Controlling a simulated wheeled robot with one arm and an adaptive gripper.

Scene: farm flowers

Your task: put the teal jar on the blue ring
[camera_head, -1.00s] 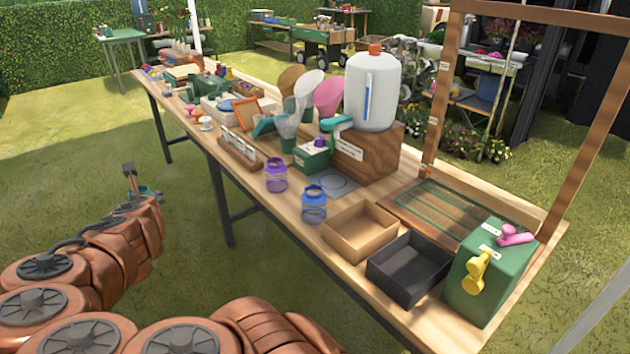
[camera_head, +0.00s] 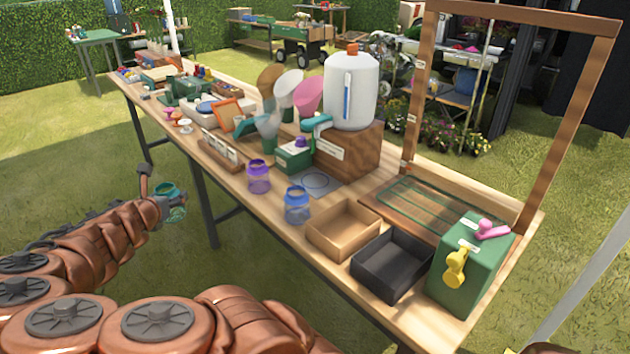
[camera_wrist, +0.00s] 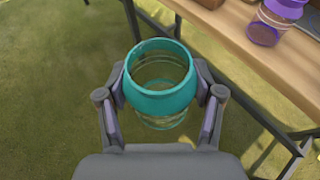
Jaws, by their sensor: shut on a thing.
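The teal jar (camera_wrist: 160,101) has a teal rim and a clear glass body. My gripper (camera_wrist: 162,88) is shut on it in the wrist view, one finger on each side of the rim. In the head view the jar (camera_head: 169,188) is held upright or nearly so, over the grass off the near side of the table. The blue ring (camera_head: 315,181) is a thin circle on a grey mat in front of the white dispenser. Nothing stands on it.
The purple jar (camera_head: 258,177) and blue jar (camera_head: 296,205) stand near the table's front edge, beside the mat. A green box (camera_head: 294,155) and the white dispenser (camera_head: 350,92) stand behind. A tan tray (camera_head: 343,229) and black tray (camera_head: 391,265) lie to the right.

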